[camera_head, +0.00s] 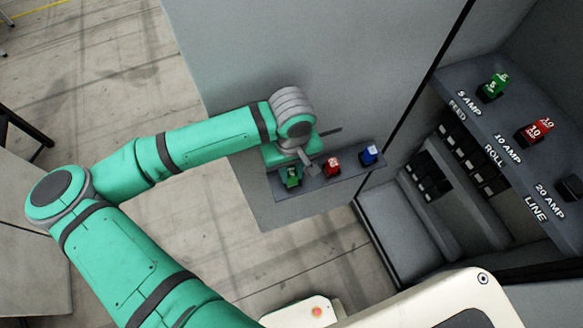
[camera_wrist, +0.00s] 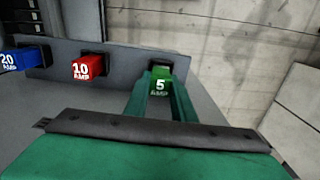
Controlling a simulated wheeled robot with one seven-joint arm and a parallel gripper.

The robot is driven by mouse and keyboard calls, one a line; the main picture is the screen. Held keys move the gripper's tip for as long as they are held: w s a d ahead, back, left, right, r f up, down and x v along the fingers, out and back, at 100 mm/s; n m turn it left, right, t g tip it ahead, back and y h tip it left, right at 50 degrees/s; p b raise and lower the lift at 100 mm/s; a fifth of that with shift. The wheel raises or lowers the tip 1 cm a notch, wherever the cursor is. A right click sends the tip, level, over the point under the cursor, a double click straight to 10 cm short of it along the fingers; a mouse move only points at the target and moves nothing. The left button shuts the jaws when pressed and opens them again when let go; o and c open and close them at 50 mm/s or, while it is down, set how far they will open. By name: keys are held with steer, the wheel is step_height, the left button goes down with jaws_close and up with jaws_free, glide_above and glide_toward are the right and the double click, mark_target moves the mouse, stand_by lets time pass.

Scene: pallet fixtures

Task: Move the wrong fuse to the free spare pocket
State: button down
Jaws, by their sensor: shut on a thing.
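My gripper (camera_wrist: 160,85) is shut on a green fuse marked 5 AMP (camera_wrist: 160,79), one finger on each side. The green fuse is at a black pocket on the grey door rail (camera_head: 318,182), at the rail's left end in the head view (camera_head: 292,178). I cannot tell if it is fully seated. A red 10 AMP fuse (camera_wrist: 88,68) and a blue 20 AMP fuse (camera_wrist: 22,60) sit in the other rail pockets. On the cabinet panel, another green fuse (camera_head: 494,85) is at 5 AMP FEED and a red fuse (camera_head: 534,130) at 10 AMP ROLL. The 20 AMP LINE socket (camera_head: 570,187) looks black and empty.
The grey cabinet door (camera_head: 310,60) stands open behind the rail. Rows of black blocks (camera_head: 465,150) line the cabinet below the panel. Bare concrete floor (camera_head: 110,90) lies left of the door.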

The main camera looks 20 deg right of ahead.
mark_target(292, 172)
steer(key=shift+f, duration=0.45)
steer(key=shift+f, duration=0.35)
steer(key=c, duration=1.4)
jaws_free()
step_height(292, 172, up, 11)
steer(key=shift+f, duration=0.1)
